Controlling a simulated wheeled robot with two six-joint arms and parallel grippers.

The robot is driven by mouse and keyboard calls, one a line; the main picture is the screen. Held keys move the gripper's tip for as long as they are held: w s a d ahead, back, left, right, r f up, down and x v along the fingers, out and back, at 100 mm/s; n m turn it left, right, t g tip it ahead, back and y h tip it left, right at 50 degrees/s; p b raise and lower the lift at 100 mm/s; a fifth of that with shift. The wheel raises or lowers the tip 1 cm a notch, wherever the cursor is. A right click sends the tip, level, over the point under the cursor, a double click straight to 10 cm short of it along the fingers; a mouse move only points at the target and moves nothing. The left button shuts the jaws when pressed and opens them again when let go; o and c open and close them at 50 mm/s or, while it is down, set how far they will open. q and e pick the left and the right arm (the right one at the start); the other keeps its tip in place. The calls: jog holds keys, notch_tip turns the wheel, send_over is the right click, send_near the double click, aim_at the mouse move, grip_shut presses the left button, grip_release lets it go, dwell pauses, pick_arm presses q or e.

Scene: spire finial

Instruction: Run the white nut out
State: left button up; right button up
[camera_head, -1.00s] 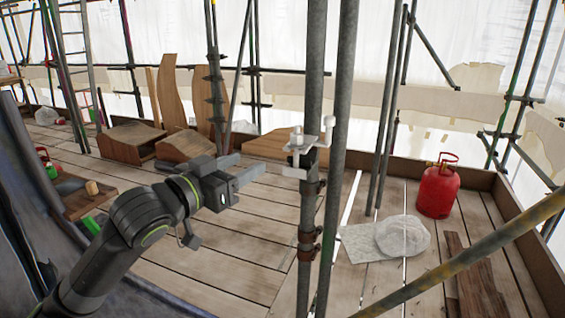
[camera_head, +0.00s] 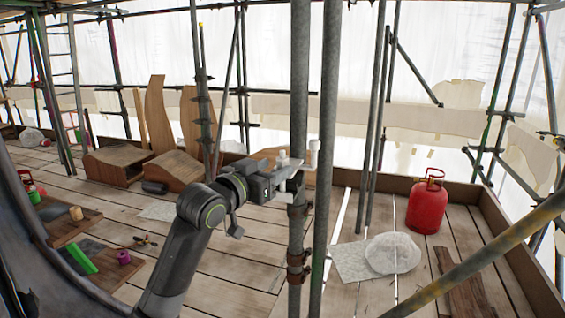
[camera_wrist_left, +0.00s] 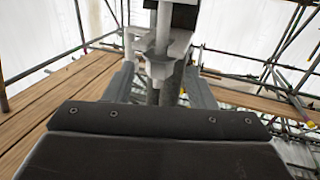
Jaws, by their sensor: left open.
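A pale grey-white clamp fitting sits on the upright scaffold pole (camera_head: 299,75). A white upright stub with a rounded top (camera_head: 314,150) stands at its right, and a smaller white peg (camera_head: 283,157) at its left; I cannot tell which part is the white nut. My left gripper (camera_head: 288,180) is at the fitting, coming in from the left and partly hiding it. In the left wrist view its open fingers (camera_wrist_left: 160,75) lie on either side of the fitting (camera_wrist_left: 155,48) and pole; contact cannot be told. My right gripper is not in view.
A second pole (camera_head: 328,90) stands close to the right of the clamped one. A slanting pole (camera_head: 500,250) crosses the lower right. A red gas bottle (camera_head: 427,205) and a pale bag (camera_head: 393,253) are on the planks. Tools and wooden boxes (camera_head: 118,165) are at left.

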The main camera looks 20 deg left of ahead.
aim_at(279, 166)
pick_arm(q)
jog(key=shift+x, duration=2.05)
